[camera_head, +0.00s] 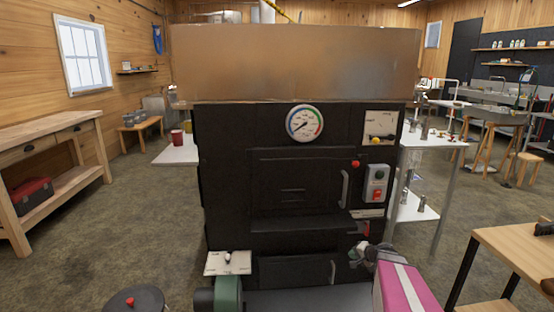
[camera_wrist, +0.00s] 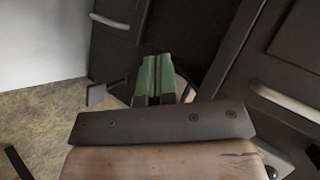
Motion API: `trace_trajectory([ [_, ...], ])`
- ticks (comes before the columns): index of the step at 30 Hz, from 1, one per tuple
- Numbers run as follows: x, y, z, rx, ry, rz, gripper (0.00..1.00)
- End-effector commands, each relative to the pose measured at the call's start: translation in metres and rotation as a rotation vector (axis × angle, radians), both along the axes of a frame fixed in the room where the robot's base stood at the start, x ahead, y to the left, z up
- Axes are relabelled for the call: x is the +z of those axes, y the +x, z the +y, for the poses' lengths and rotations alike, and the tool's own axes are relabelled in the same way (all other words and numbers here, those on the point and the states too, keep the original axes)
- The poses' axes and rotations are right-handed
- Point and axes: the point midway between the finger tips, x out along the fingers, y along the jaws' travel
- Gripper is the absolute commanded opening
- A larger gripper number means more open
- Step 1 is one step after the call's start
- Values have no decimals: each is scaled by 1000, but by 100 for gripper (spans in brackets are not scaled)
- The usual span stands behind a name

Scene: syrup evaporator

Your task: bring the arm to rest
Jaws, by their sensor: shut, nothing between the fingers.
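The black evaporator (camera_head: 225,160) with its brown pan (camera_head: 295,65) on top fills the middle of the head view. My gripper (camera_head: 355,254) is low in front of it, right of centre, near the handle of the lower door (camera_head: 290,270). In the wrist view its two green fingers (camera_wrist: 155,78) are together with nothing between them. Dark panels and a pale handle (camera_wrist: 110,21) show beyond the fingers, and another handle (camera_wrist: 287,102) is at the right. I cannot tell whether the gripper touches anything.
A round gauge (camera_head: 305,123) and a control box (camera_head: 376,184) are on the evaporator's front. A wooden workbench (camera_head: 45,130) with a red toolbox (camera_head: 31,193) stands left. A wooden table (camera_head: 515,245) is close at the right. Open floor (camera_head: 140,225) lies at the left.

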Motion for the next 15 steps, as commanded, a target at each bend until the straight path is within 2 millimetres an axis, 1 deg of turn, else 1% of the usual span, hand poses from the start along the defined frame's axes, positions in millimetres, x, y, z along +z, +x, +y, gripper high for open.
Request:
trace_trajectory([
  [1, 9, -16, 30, 83, -47, 36, 0],
  [3, 14, -32, 59, 186, -118, 91, 0],
  [5, 18, -48, 81, 269, -182, 142, 0],
  [6, 21, -60, 94, 322, -228, 175, 0],
  [10, 31, -97, 127, 473, -391, 287, 0],
  [12, 38, -118, 139, 540, -485, 347, 0],
  [15, 48, -142, 148, 610, -614, 421, 0],
])
